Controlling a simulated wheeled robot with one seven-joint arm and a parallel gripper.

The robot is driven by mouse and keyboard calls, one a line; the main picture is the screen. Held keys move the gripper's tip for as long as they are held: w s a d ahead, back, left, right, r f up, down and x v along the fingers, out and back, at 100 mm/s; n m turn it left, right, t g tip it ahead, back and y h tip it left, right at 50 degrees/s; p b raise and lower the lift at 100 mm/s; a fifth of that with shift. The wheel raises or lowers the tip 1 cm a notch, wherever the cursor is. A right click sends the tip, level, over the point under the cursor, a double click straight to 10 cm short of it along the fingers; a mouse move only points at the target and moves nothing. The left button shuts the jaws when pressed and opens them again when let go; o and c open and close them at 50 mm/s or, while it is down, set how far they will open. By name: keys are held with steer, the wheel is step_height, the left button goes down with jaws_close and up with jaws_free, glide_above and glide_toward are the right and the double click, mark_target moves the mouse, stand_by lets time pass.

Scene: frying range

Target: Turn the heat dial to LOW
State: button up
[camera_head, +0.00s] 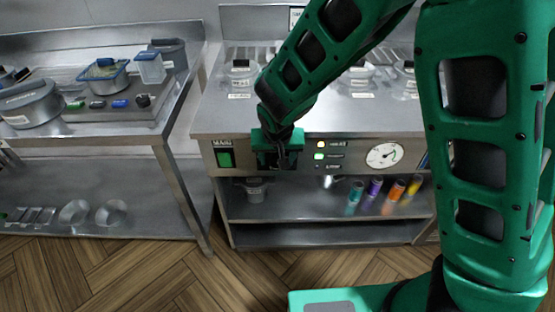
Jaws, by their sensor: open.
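The range's front panel (345,150) faces me. My gripper (274,165) is in front of it, between the green MAIN switch (224,157) and a column of indicator lights (319,155). The gripper is open, with its fingers toward the panel. No heat dial shows clearly; the panel area behind the gripper is hidden, so I cannot tell whether the fingers touch a dial. The top light glows amber, the middle one glows green, and the bottom one looks dark. A round white gauge (384,155) sits to the right of the lights.
Lidded pans (240,72) stand on the range top. Coloured bottles (374,192) stand on the shelf below. A steel table (120,130) at left holds a pot (30,104), a blue basket (103,75) and small items. Herringbone floor lies clear in front. My green arm covers the right side.

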steer(key=shift+w+f, duration=0.3)
steer(key=shift+f, duration=0.35)
steer(key=c, duration=1)
steer(key=shift+c, duration=0.2)
steer(key=shift+a+h, duration=0.1)
steer(key=shift+h, duration=0.2)
steer(key=h, duration=0.2)
steer(key=n+h, duration=0.1)
steer(key=h, duration=0.1)
steer(key=shift+a+f, duration=0.15)
steer(key=shift+a, duration=0.25)
steer(key=h, duration=0.2)
steer(key=n+h, duration=0.1)
steer(key=h, duration=0.3)
steer(key=shift+a+f+n, duration=0.25)
steer(key=shift+f+n, duration=0.05)
steer(key=shift+t, duration=0.3)
